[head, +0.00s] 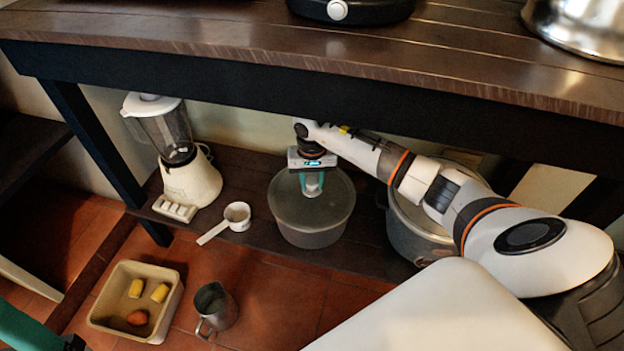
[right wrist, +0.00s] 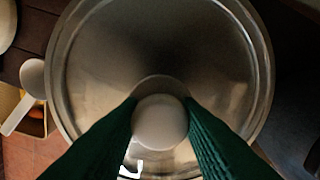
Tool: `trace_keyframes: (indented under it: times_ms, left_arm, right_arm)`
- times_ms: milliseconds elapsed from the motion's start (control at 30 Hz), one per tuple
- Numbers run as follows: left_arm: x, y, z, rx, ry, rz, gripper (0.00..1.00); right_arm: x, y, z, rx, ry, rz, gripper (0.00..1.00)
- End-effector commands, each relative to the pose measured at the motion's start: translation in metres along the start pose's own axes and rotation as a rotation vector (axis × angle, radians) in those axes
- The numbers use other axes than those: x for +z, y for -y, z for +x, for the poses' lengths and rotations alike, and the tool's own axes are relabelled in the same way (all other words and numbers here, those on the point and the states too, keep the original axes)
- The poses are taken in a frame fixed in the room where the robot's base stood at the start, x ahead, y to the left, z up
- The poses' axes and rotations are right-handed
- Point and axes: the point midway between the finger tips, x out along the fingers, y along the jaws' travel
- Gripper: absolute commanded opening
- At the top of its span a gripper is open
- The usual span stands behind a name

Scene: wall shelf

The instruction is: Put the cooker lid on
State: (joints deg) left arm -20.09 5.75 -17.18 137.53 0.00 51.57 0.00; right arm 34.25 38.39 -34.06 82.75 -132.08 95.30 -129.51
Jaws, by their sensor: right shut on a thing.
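A round grey lid (head: 335,190) lies over the top of a round grey pot (head: 312,238) on the lower shelf. I cannot tell whether it is fully seated. My right gripper (head: 312,186) reaches down onto the middle of the lid. In the right wrist view, my right gripper (right wrist: 160,125) is shut on the pale round knob (right wrist: 160,122) of the shiny lid (right wrist: 165,45), one green finger on each side. A teal part (head: 30,328) at the lower left edge looks like a piece of my left gripper; its jaws cannot be made out.
A second metal pot (head: 408,238) stands right of the grey pot, partly behind my arm. A blender (head: 188,180) and white measuring scoop (head: 237,216) are to the left. The upper shelf (head: 250,50) hangs over the arm. A food bin (head: 108,292) and metal jug (head: 216,306) stand on the floor.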

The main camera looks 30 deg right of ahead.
Motion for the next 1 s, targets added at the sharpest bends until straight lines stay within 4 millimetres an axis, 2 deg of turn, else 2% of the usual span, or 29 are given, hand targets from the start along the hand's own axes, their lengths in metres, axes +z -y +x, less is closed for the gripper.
trace_keyframes:
  times_ms: [433, 467, 600, 867, 1000]
  left_arm:
    - [0.0, 0.0, -0.002, 0.0, 0.0, 0.0, 0.81]
    - [0.0, 0.0, -0.002, 0.0, 0.0, 0.0, 0.81]
    - [0.0, 0.0, -0.002, 0.0, 0.0, 0.0, 0.81]
    - [0.0, 0.0, -0.001, 0.001, 0.004, 0.001, 0.81]
    - [0.002, 0.0, 0.008, 0.001, 0.004, 0.001, 0.81]
  right_arm:
    - [0.001, 0.0, 0.002, 0.001, 0.002, 0.0, 0.0]
    - [0.001, 0.0, 0.002, 0.001, 0.002, 0.0, 0.36]
    - [0.0, 0.0, 0.002, 0.0, 0.001, 0.0, 0.57]
    - [0.0, 0.0, 0.003, -0.001, -0.001, 0.0, 0.57]
    - [-0.001, 0.0, -0.007, -0.001, -0.002, 0.0, 0.57]
